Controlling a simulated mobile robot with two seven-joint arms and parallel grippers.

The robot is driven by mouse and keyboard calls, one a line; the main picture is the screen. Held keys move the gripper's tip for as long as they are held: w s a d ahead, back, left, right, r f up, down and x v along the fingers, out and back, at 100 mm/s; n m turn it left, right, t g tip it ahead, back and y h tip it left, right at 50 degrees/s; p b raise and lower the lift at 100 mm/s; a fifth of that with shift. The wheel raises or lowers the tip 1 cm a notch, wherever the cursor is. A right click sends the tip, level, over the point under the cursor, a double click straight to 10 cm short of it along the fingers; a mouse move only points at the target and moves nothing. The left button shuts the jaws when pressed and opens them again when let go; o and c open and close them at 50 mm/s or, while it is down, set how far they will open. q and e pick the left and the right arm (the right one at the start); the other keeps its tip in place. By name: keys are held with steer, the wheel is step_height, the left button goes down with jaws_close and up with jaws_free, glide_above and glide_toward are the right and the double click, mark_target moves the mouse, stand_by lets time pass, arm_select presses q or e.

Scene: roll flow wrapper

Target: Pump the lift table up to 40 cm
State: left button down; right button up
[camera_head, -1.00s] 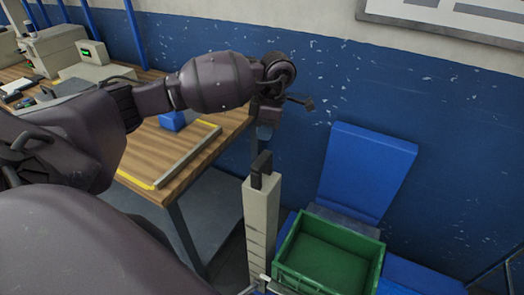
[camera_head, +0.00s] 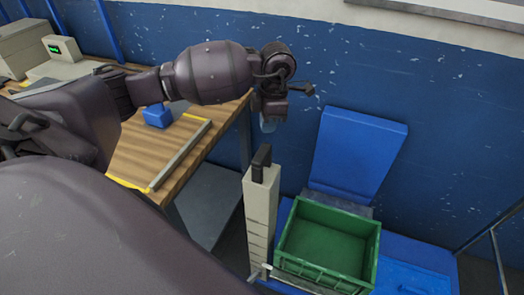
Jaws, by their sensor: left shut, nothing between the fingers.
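My left gripper (camera_head: 268,122) points down in front of the blue wall, above and slightly right of a cream post; its fingers are shut with nothing between them. The post (camera_head: 261,205) stands upright with dark marks down its face and a black piece (camera_head: 261,163) on its top. A gap shows between the fingertips and that black piece. Right of the post is a blue platform (camera_head: 422,278), which seems to be the lift table, with a green crate on it. A grey bar (camera_head: 290,283) crosses at the bottom edge. My right gripper is out of view.
The empty-looking green crate (camera_head: 328,247) sits right of the post. A blue panel (camera_head: 358,155) leans behind it. A wooden workbench (camera_head: 150,165) with a blue block (camera_head: 158,115) lies left. Metal rails (camera_head: 497,255) stand far right.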

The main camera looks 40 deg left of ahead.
mark_target(264, 152)
arm_select(q)
steer(key=shift+f, duration=0.1)
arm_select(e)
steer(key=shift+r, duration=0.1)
arm_select(q)
steer(key=shift+f, duration=0.15)
steer(key=f+b, duration=0.1)
steer(key=f, duration=0.1)
steer(key=f+b, duration=0.1)
steer(key=f, duration=0.1)
steer(key=f+b, duration=0.1)
steer(key=shift+s+a+f, duration=0.2)
steer(key=shift+a+f, duration=0.05)
steer(key=shift+f, duration=0.55)
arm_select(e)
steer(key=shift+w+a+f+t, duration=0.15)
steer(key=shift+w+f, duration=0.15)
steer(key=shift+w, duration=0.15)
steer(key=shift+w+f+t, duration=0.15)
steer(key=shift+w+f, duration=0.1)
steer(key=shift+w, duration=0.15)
